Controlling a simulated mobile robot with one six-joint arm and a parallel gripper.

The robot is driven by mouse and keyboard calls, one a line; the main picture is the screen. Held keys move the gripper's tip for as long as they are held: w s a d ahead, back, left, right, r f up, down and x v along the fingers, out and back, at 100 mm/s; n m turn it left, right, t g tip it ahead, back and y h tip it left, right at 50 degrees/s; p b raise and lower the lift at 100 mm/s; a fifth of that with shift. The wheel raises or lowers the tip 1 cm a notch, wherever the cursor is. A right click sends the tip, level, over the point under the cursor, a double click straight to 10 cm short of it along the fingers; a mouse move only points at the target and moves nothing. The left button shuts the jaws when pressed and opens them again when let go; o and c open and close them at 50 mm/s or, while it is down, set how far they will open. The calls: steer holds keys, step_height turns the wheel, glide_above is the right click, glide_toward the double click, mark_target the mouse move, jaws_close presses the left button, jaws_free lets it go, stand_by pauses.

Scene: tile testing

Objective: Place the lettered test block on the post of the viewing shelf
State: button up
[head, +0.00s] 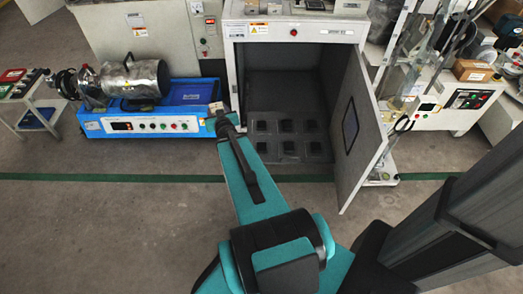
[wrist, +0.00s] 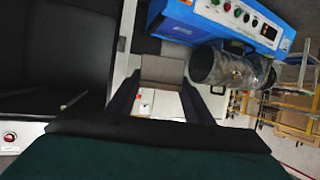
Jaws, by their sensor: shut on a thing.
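My gripper (head: 222,115) is held out at the right end of a blue machine, left of an open grey cabinet. It is shut on a small tan block (head: 216,106), taken to be the test block. In the wrist view the block (wrist: 162,70) shows as a brownish face between the two dark fingers of my gripper (wrist: 160,90). No letter can be read on it. I cannot pick out the viewing shelf or its post for sure in either view.
The cabinet (head: 236,75) stands open, its door (head: 357,125) swung out to the right. Inside, a grey tray (head: 288,142) bears several dark square pieces. The blue machine (head: 150,122) carries a silver cylinder (head: 137,80). The floor in front is clear.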

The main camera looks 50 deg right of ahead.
steer(key=s+d+f+m+g+h+b, duration=0.1)
steer(key=s+f+b, duration=0.3)
steer(key=s+f, duration=0.8)
steer(key=s+d+f+m+g+h+b, duration=0.1)
steer(key=s+d+f+b, duration=0.3)
steer(key=s+f, duration=0.8)
steer(key=shift+s+f+m+g+h, duration=0.2)
steer(key=shift+f+m+g+h, duration=0.25)
steer(key=shift+m, duration=0.35)
steer(key=shift+d+b, duration=0.15)
steer(key=shift+b, duration=0.2)
